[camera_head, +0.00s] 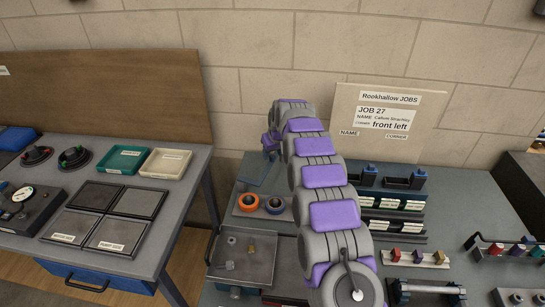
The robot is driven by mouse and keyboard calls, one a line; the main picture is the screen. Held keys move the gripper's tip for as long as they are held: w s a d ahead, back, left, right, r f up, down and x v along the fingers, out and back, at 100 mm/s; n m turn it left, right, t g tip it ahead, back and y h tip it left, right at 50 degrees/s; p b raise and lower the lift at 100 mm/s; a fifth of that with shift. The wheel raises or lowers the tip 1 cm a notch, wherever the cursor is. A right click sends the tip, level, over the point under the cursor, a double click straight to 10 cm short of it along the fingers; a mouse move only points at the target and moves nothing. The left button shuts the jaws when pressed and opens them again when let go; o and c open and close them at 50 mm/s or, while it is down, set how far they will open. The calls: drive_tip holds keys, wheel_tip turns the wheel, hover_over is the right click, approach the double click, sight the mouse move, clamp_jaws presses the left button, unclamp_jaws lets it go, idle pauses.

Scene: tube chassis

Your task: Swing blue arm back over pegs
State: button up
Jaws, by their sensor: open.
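My gripper (268,146) is at the far end of my grey and purple arm, low over the back of the bench. It is open, small in view and partly hidden by my wrist. A thin blue bar-like part (256,172), perhaps the blue arm, lies just below and in front of it; I cannot tell whether they touch. An orange ring (248,202) and a dark blue ring (275,205) sit on a plate in front of that part. I see no pegs clearly there; my arm hides the bench to the right.
A grey metal tray (222,262) with small parts lies in front. Dark holders (403,181) and labelled racks (397,203) stand right of my arm. A job board (385,122) leans on the wall. The left bench (190,190) carries teal and cream trays.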

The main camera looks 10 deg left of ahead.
drive_tip(key=shift+x, duration=0.85)
drive_tip(key=shift+c, duration=0.4)
clamp_jaws()
